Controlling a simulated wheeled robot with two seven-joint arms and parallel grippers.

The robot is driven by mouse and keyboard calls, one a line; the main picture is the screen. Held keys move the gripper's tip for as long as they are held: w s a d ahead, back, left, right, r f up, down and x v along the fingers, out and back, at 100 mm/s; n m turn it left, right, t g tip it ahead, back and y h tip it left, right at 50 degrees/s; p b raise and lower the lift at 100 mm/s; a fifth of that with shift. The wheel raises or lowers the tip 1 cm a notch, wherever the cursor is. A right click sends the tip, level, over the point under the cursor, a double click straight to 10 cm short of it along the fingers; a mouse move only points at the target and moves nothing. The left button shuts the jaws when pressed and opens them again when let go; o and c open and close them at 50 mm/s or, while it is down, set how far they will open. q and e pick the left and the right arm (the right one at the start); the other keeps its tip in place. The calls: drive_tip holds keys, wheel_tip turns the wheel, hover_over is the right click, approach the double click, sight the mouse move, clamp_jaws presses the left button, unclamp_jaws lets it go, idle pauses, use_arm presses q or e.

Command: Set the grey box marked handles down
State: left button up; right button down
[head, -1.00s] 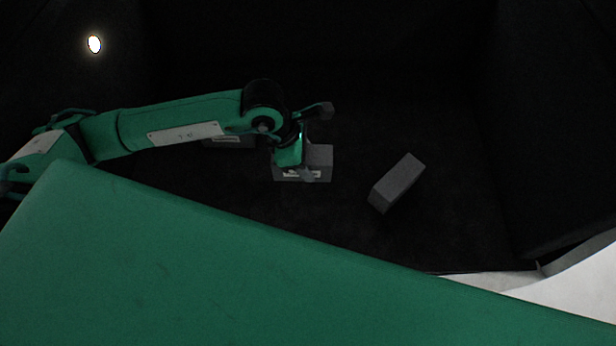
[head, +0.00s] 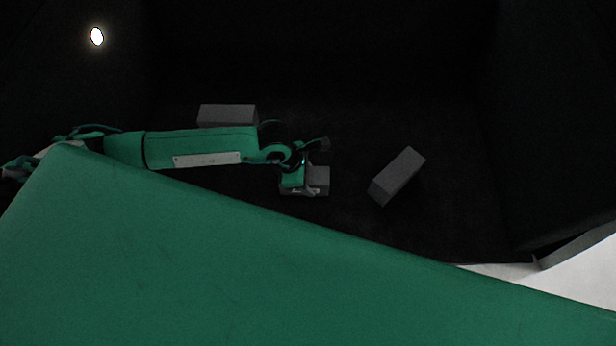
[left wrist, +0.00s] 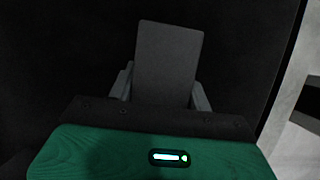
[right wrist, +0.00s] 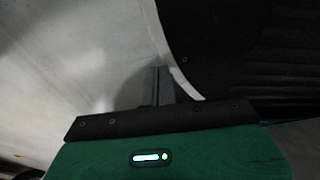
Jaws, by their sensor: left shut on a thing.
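A grey box (head: 319,177) is in my left gripper (head: 304,188), near the middle of the head view. Some pale marking shows along its near side, but I cannot read it, and the gripper hides part of the box. In the left wrist view the plain grey face of the box (left wrist: 168,55) stands between the two fingers of my left gripper (left wrist: 163,80), one on each side. I cannot tell whether its underside touches the dark surface. My right gripper (right wrist: 161,75) shows in the right wrist view with its fingers together and nothing between them.
One grey box (head: 397,176) lies at an angle to the right of the held box. Another grey box (head: 227,115) lies behind my left arm. Dark walls surround the dark floor (head: 350,225), which is bare around the held box. A pale surface (head: 590,275) shows at lower right.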

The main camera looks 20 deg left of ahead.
drive_tip(key=shift+f, duration=0.1)
use_arm(q)
drive_tip(key=o, duration=1.2)
drive_tip(key=shift+f, duration=0.1)
use_arm(e)
drive_tip(key=shift+w, duration=0.25)
drive_tip(key=shift+r, duration=0.2)
use_arm(q)
drive_tip(key=p+v, duration=0.4)
drive_tip(key=v, duration=0.3)
drive_tip(key=shift+d, duration=0.1)
drive_tip(key=shift+s+r, duration=0.1)
drive_tip(key=shift+r, duration=0.25)
use_arm(e)
drive_tip(key=s+r, duration=0.1)
drive_tip(key=s, duration=0.5)
drive_tip(key=shift+d+r, duration=0.3)
drive_tip(key=shift+d, duration=0.05)
